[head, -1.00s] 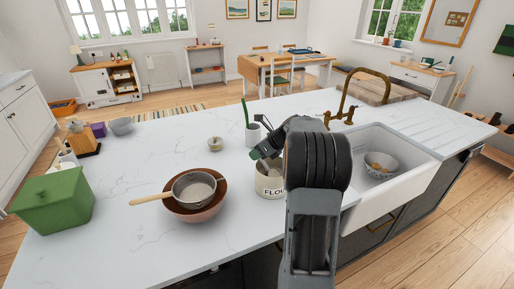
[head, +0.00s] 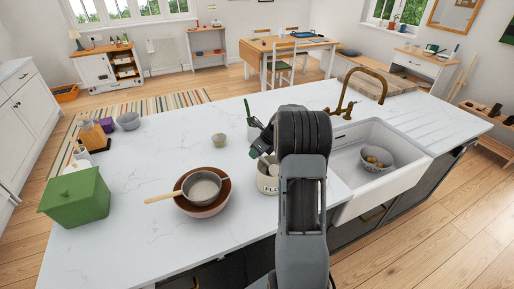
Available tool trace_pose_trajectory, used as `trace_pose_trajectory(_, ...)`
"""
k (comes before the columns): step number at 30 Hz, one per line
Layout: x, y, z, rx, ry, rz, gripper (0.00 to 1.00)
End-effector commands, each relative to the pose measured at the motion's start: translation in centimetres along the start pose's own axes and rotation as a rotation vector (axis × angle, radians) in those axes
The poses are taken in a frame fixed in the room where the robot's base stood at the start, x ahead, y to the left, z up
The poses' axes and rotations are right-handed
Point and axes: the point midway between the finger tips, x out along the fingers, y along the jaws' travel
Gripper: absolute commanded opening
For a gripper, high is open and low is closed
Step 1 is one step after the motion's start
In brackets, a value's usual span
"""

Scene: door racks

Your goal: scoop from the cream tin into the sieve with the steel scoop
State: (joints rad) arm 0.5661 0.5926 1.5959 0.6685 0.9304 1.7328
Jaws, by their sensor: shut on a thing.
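The cream tin (head: 266,187), with dark lettering on its front, stands on the counter, partly hidden behind my arm. The sieve (head: 203,186), a grey mesh bowl with a pale wooden handle pointing left, rests on a brown bowl (head: 204,210) left of the tin. My gripper (head: 257,151) is above the tin's far-left rim, partly hidden by my arm. It is shut on the steel scoop (head: 267,163), of which only a small part shows at the tin's mouth. The tin's contents and the scoop's bowl cannot be made out.
A green lidded box (head: 76,198) is at the left. A small bowl (head: 219,139) and a utensil pot (head: 252,131) stand behind. The white sink (head: 392,170), holding a colander (head: 378,158), and a brass tap (head: 352,95) are at the right. The counter's left middle is clear.

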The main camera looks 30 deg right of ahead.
Motion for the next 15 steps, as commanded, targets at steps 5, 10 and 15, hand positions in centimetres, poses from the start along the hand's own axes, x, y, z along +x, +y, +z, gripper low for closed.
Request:
trace_pose_trajectory(5, -0.3, 0.1, 0.7, 0.006, 0.047, 0.002, 0.00)
trace_pose_trajectory(10, 0.8, -0.1, 1.8, 0.027, 0.193, 0.002, 0.00)
trace_pose_trajectory(15, 1.0, -0.2, 2.6, 0.068, 0.381, -0.003, 0.00)
